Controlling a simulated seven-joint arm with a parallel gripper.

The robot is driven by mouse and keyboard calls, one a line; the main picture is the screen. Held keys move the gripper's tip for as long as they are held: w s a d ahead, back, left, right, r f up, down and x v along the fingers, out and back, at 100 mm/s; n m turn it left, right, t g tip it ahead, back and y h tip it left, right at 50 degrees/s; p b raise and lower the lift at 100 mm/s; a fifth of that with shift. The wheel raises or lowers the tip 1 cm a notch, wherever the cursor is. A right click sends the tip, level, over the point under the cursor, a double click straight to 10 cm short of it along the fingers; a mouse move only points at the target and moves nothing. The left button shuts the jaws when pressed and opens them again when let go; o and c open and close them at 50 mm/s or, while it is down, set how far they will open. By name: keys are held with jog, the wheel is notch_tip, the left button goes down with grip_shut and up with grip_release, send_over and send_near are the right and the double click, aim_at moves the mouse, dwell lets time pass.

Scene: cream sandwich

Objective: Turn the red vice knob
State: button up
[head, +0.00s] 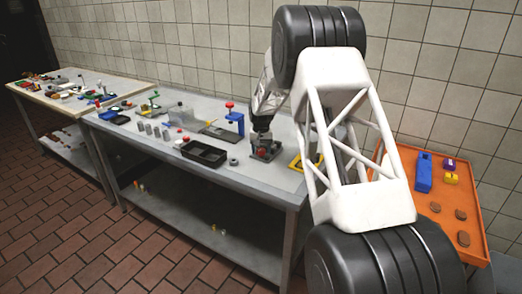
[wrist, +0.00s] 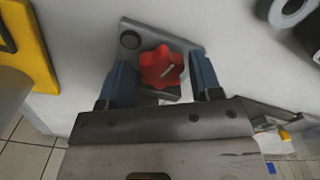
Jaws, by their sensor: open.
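My gripper (wrist: 163,82) is open, with one blue-grey finger on each side of the knob. Small gaps show between the fingers and the knob. In the head view the vice (head: 266,150) stands near the front right of the grey table, with my gripper (head: 262,136) right above it. The knob shows there only as a small red patch, partly hidden.
A black tray (head: 204,154) and a grey ring (head: 233,162) lie left of the vice. A yellow frame (head: 296,163) lies to its right. A blue stand with a red top (head: 236,120) rises behind. An orange table (head: 477,240) stands at the right.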

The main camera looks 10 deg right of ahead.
jog(key=shift+f, duration=0.15)
jog(key=c, duration=0.6)
jog(key=shift+c, duration=0.2)
jog(key=shift+m, duration=0.3)
jog(key=m, duration=0.4)
jog(key=shift+a, duration=0.1)
jog(key=m, duration=0.4)
jog(key=shift+w+a+m, duration=0.1)
jog(key=shift+w+m, duration=0.05)
jog(key=shift+m, duration=0.25)
